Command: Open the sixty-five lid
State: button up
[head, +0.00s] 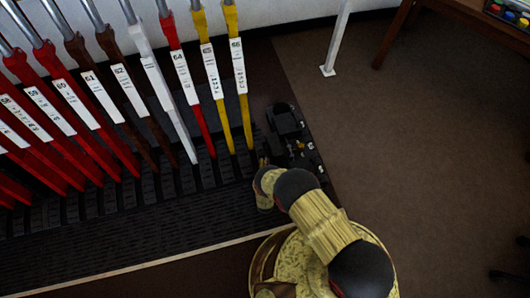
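The lever labelled 65 (213,80) is yellow with a white label plate, standing near the right end of the lever row. I cannot make out a lid marked sixty-five. A black mechanism (286,120) with small pale tags sits at the right end of the frame's black floor plate. My gripper (263,163) is low beside the near-left side of this mechanism, to the lower right of the levers. My wrist and arm hide part of the area there. The fingers are too small and covered to tell whether they are open or touching anything.
A yellow lever labelled 66 (238,75) and a red lever labelled 64 (181,75) flank lever 65. Several red, brown and white levers stand further left. A white post (336,40) and a wooden table (470,18) are at the back right.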

jog(key=b+x, duration=0.3)
jog(key=x, duration=0.4)
jog(key=shift+w, duration=0.4)
grip_shut()
dwell(0.4)
